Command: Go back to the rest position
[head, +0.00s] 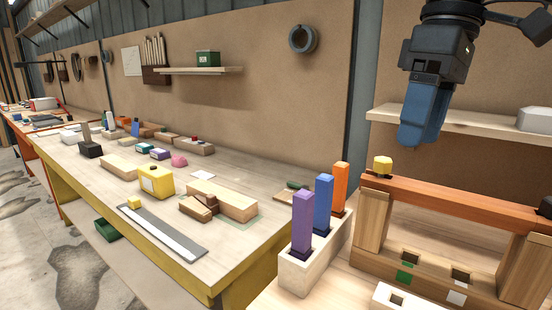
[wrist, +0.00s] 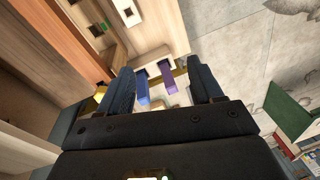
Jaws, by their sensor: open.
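My gripper (head: 424,135) hangs at the upper right in the head view, above the wooden frame and in front of the wall shelf. Its blue fingers point down. In the wrist view my gripper (wrist: 165,88) has its two fingers apart, with nothing held between them. Beyond the fingers, the blue peg (wrist: 142,87) and the purple peg (wrist: 168,75) stand farther off. In the head view the purple peg (head: 303,222), the blue peg (head: 323,203) and an orange peg (head: 340,188) stand upright in a pale block (head: 295,273).
A wooden frame with an orange-brown top bar (head: 450,203) and a yellow knob (head: 383,166) stands below my gripper. A long workbench (head: 240,245) with several blocks runs along the left wall. A shelf (head: 460,124) with a white box (head: 535,119) is behind my gripper.

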